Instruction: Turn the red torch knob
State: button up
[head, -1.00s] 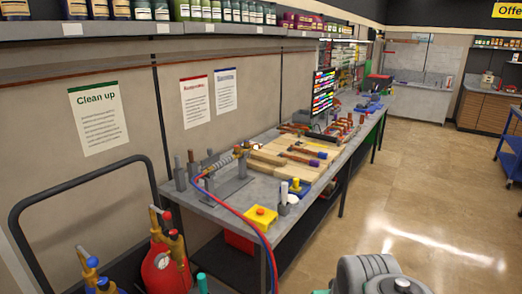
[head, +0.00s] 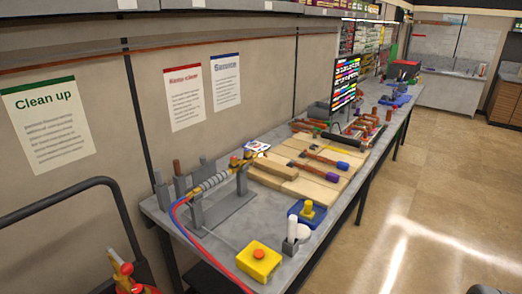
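The torch (head: 213,181) lies across a grey stand (head: 222,209) on the near end of the workbench, with a coiled metallic body. A red hose (head: 216,262) and a blue hose (head: 181,203) run from the torch's left end. My gripper is not in view.
Wooden boards (head: 275,172) with tools lie behind. A gas cylinder top (head: 122,270) and cart rail (head: 55,193) stand lower left. The floor on the right is clear.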

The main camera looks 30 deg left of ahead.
aim_at(233, 159)
jog(key=u, duration=0.1)
jog(key=i, duration=0.8)
jog(key=u, duration=1)
jog(key=i, duration=0.65)
jog(key=u, duration=0.75)
